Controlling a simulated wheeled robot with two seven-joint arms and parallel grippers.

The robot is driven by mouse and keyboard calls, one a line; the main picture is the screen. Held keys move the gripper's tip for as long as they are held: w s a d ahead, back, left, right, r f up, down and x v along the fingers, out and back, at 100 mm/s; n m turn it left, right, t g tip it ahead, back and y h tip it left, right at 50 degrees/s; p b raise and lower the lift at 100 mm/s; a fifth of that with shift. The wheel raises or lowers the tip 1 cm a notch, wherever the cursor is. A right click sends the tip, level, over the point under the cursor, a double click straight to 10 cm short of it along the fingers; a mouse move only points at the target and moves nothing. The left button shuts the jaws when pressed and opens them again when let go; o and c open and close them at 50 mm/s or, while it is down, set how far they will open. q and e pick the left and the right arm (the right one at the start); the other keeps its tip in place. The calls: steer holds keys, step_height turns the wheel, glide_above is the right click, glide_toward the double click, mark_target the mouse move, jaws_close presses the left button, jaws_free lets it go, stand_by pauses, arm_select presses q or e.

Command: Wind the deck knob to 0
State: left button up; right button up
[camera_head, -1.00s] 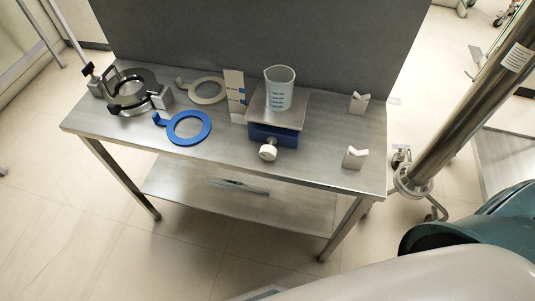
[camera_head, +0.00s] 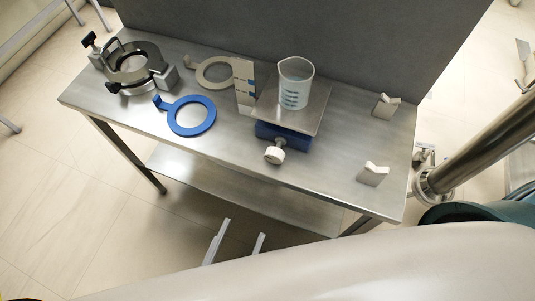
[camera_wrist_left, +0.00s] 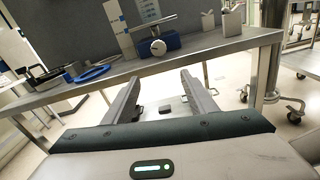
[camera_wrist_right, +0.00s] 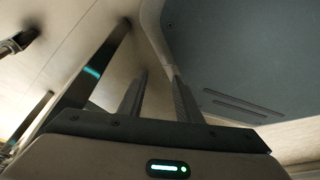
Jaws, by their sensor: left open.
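The deck knob (camera_head: 275,156) is a pale round knob on a short shaft at the front of a blue jack base (camera_head: 284,139). A grey metal deck (camera_head: 308,112) tops the jack and carries a beaker (camera_head: 294,86) with blue marks. A pale upright scale card (camera_head: 244,88) with blue marks stands left of the deck. My left gripper (camera_head: 245,228) is open and empty, below and in front of the table edge. In the left wrist view the knob (camera_wrist_left: 158,47) is ahead, beyond the fingertips. My right gripper (camera_wrist_right: 160,75) shows only in its wrist view, open and empty.
On the table (camera_head: 335,181) are a blue ring (camera_head: 211,115), a pale ring (camera_head: 231,70), a dark clamp ring (camera_head: 125,82) and two notched white blocks (camera_head: 374,174) (camera_head: 386,106). A grey panel (camera_head: 330,35) rises behind. A metal post (camera_head: 480,148) stands at right.

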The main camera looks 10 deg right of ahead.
arm_select(q)
step_height(320, 180, up, 2)
steer(key=shift+d+r+m, duration=0.1)
steer(key=shift+m, duration=0.2)
arm_select(e)
steer(key=shift+s, duration=0.5)
arm_select(q)
steer(key=p, duration=0.4)
glide_toward(273, 159)
arm_select(e)
steer(key=s+d+g, duration=0.3)
steer(key=s+d, duration=0.1)
steer(key=s, duration=0.5)
arm_select(q)
steer(key=p+x, duration=0.4)
steer(key=x, duration=0.3)
steer(key=shift+w+d, duration=0.15)
steer(key=shift+w, duration=0.05)
steer(key=shift+w+d, duration=0.2)
steer(key=shift+w, duration=0.05)
arm_select(e)
steer(key=shift+h, duration=0.4)
step_height(273, 159, up, 5)
steer(key=shift+f, duration=0.1)
